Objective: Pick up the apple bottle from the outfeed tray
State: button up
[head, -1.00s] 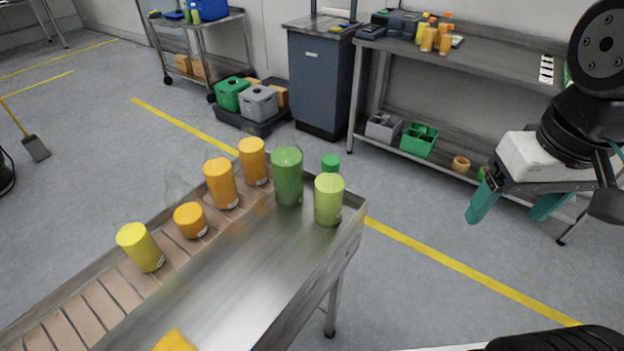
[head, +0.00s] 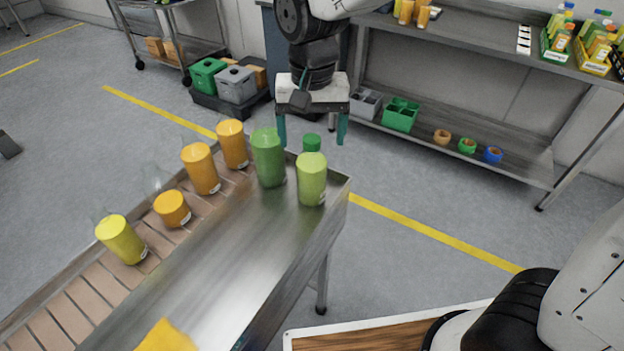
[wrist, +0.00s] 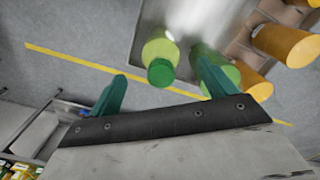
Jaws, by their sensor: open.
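A light green bottle with a green cap, which I take for the apple bottle (head: 311,182), stands upright at the far right corner of the metal outfeed tray (head: 235,245). In the wrist view the bottle (wrist: 158,46) shows cap-first, between and beyond the fingertips. A darker green bottle (head: 268,158) stands close to its left; in the wrist view it is partly behind the right finger. My gripper (head: 312,130) is open and empty, fingers pointing down, beyond the bottle in the head view. I see no contact with the bottle.
Orange bottles (head: 201,168) and a yellow bottle (head: 120,240) stand along the slatted conveyor (head: 75,310) at left. A yellow object (head: 166,338) lies at the tray's near end. A shelf bench (head: 480,125) stands behind.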

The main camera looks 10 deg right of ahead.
aim_at(311, 156)
notch_tip(311, 156, down, 6)
jog(key=shift+w+f, duration=0.1)
jog(key=shift+w, duration=0.05)
jog(key=c, duration=1.8)
